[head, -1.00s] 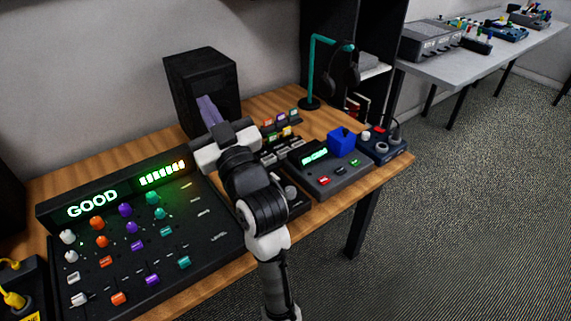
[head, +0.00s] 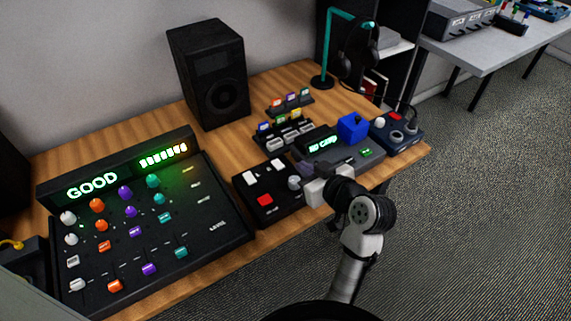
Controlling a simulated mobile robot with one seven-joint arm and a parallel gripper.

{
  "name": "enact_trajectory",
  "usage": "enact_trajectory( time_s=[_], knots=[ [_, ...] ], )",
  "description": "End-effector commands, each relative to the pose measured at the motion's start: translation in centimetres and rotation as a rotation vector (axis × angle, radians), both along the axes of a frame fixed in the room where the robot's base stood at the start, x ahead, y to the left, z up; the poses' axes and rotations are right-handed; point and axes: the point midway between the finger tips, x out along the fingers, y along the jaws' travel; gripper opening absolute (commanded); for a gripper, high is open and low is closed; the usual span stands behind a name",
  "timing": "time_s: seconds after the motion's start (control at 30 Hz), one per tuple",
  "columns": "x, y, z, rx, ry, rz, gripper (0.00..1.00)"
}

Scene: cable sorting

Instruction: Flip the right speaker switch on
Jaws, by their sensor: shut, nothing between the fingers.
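The right speaker (head: 226,62) is a black box with a round cone on its front, upright at the back of the wooden desk (head: 165,119). I cannot make out its switch in the head view. My gripper (head: 318,184) is shut and empty, low over the front right of the desk, near a dark device with a lit display and well apart from the speaker. Its fingertips are hard to make out against the dark devices.
A mixer (head: 215,222) with a lit GOOD display fills the left of the desk. A black switch box (head: 262,186), a blue cube (head: 352,127) and a teal headphone stand (head: 328,45) stand on the right. Bare desk lies in front of the speaker.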

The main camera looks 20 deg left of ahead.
Motion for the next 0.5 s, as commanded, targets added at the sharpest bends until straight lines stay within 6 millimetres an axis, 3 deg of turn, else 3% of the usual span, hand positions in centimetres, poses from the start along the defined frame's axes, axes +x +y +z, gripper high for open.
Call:
enact_trajectory(
  time_s=[0.23,0.5],
  knots=[
    [1.1,1.5,-0.5,0.001,0.002,0.003,0.00],
    [4.3,5.7,-2.4,0.001,0.002,0.003,0.00]
  ],
)
